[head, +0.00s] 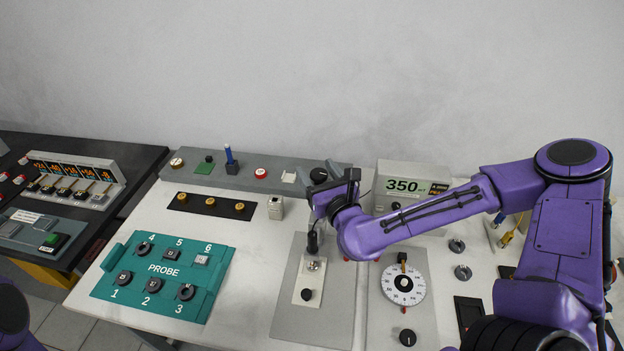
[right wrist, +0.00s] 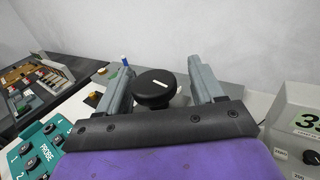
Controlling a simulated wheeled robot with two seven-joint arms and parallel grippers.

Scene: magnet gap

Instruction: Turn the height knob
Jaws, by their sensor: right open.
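A round black knob (right wrist: 155,90) with a white pointer line lies between the two fingers of my right gripper in the right wrist view. There is a visible gap on each side of it. In the head view the black knob (head: 318,175) shows at the rear panel, partly hidden by my gripper. My right gripper (head: 328,184) is open there; its fingers also show in the right wrist view (right wrist: 163,78). No label on the knob is readable. My left gripper is out of view; only a purple part of my left arm shows at the lower left.
A display box (head: 405,187) reading 350 stands right of the knob. A grey rear panel (head: 275,170) carries a blue-topped post (head: 230,160) and a red button (head: 261,173). A teal PROBE panel (head: 165,270) lies at left. A white dial (head: 403,284) sits below my right forearm.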

